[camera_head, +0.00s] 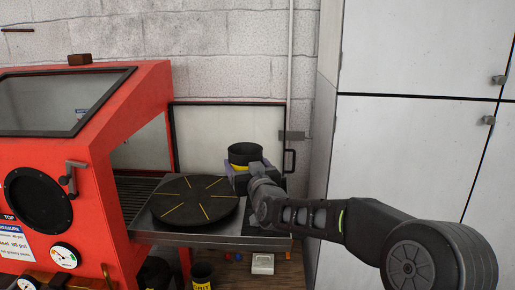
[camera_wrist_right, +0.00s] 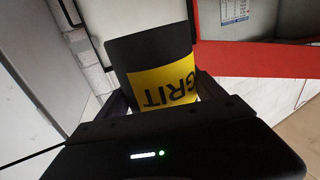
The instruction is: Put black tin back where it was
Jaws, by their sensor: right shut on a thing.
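The black tin (camera_head: 245,153) is upright, with its open top facing up, at the right end of the metal shelf beside the cabinet. My right gripper (camera_head: 248,175) is shut on it; the arm hides its lower part. I cannot tell whether the tin rests on the shelf or is held just above it. In the right wrist view the tin (camera_wrist_right: 150,55) sits between my fingers, its yellow label reading GRIT. My left gripper is not in view.
A black round turntable (camera_head: 195,201) with yellow marks is left of the tin. A red blast cabinet (camera_head: 120,105) stands at the left, its framed door (camera_head: 225,125) open behind. Below are another dark tin with a yellow label (camera_head: 203,277) and a small pale box (camera_head: 262,263).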

